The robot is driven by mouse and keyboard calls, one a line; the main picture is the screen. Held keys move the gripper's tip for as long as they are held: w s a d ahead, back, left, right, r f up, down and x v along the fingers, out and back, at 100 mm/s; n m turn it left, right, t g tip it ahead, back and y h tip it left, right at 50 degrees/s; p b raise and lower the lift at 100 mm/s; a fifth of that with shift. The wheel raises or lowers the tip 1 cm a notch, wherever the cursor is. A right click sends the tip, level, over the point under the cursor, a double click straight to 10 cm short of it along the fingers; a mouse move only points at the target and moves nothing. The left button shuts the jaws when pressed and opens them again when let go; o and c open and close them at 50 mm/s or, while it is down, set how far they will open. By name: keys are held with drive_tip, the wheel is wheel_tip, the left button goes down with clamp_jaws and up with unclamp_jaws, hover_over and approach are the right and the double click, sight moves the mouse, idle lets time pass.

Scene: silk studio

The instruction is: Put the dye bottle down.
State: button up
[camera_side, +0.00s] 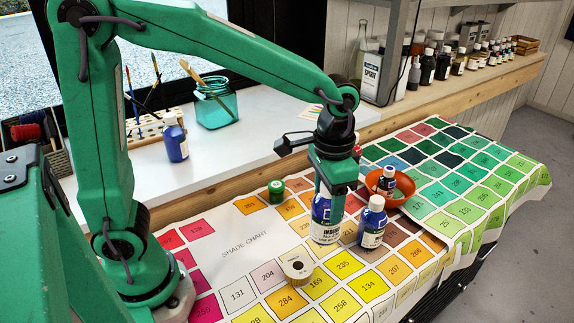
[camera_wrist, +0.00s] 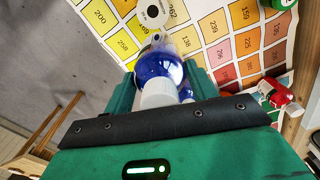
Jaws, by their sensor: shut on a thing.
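My gripper (camera_side: 335,190) points down over the shade chart and is shut on a dark blue dye bottle (camera_side: 325,222) with a white label. In the wrist view the bottle (camera_wrist: 158,68), with its white cap (camera_wrist: 158,95), sits between the green jaws (camera_wrist: 160,88). The bottle looks upright in the side view, its base close to the chart; I cannot tell whether it touches. The gripper hides its top there. A second blue bottle (camera_side: 372,224) with a white cap stands just to its right.
The shade chart (camera_side: 225,262) covers the table. A cream ring-shaped item (camera_side: 298,265) lies in front of the held bottle, a green jar (camera_side: 276,190) behind left. An orange bowl (camera_side: 405,184) with a small bottle (camera_side: 386,180) stands behind right. The chart's front left is clear.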

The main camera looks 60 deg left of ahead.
drive_tip(key=shift+w+a+r, duration=0.2)
drive_tip(key=shift+w+a, duration=0.25)
drive_tip(key=w+a+r+n, duration=0.2)
drive_tip(key=w+a+n, duration=0.1)
drive_tip(key=a, duration=0.5)
drive_tip(key=w+a+r+n, duration=0.2)
drive_tip(key=w+a+n, duration=0.1)
drive_tip(key=a, duration=0.6)
drive_tip(key=w+a+r+n, duration=0.3)
drive_tip(key=a, duration=0.5)
drive_tip(key=s+a+r+n, duration=0.2)
drive_tip(key=a+n, duration=0.1)
drive_tip(key=a, duration=0.8)
drive_tip(key=s+a+f, duration=0.2)
drive_tip(key=a+f, duration=0.5)
drive_tip(key=a, duration=0.4)
drive_tip(key=shift+s+a, duration=0.2)
drive_tip(key=shift+s, duration=0.1)
drive_tip(key=shift+f, duration=0.15)
drive_tip(key=shift+f, duration=1.9)
drive_tip(key=shift+f, duration=0.15)
